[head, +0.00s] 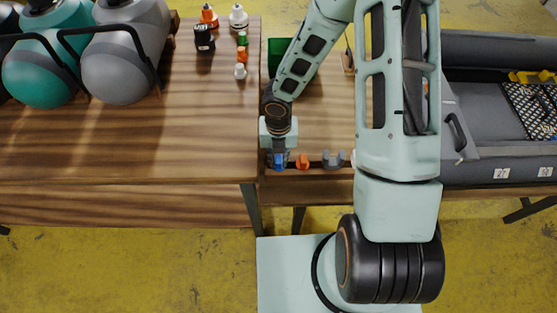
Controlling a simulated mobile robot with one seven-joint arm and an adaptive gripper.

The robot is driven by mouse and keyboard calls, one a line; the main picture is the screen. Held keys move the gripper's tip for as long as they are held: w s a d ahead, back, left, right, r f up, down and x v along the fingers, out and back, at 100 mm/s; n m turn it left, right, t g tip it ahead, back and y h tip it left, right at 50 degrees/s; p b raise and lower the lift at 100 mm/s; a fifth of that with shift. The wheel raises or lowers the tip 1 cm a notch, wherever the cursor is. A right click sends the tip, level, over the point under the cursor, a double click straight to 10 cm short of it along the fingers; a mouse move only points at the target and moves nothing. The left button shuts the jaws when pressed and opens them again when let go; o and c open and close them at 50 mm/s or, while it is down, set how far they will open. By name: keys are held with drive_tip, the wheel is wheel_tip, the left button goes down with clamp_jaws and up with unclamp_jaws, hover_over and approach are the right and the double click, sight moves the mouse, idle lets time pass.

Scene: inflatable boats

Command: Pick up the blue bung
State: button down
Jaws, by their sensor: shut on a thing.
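The blue bung (280,161) is at the front edge of the right-hand wooden table, directly below my gripper (279,153). My gripper points down and is shut on the bung. The fingers are small in this view and partly cover the bung. I cannot tell whether the bung is clear of the surface beneath it or still touching it.
An orange piece (303,162) and a grey forked piece (334,159) stand close to the right of my gripper. A green bin (277,55) is behind my arm. Small bungs and caps (241,56) stand on the left table, beside teal and grey tanks (120,55). A grey boat (485,120) lies right.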

sight(281, 159)
drive_tip(key=shift+r, duration=0.1)
drive_tip(key=shift+r, duration=0.25)
drive_tip(key=r+p, duration=0.1)
drive_tip(key=r, duration=0.2)
drive_tip(key=shift+d+r+p, duration=0.25)
drive_tip(key=shift+d+p, duration=0.1)
drive_tip(key=shift+p, duration=0.05)
drive_tip(key=s+d+r+p, duration=0.3)
drive_tip(key=d+r, duration=0.6)
drive_tip(key=d, duration=0.4)
drive_tip(key=shift+s+p, duration=0.2)
drive_tip(key=shift+p, duration=0.6)
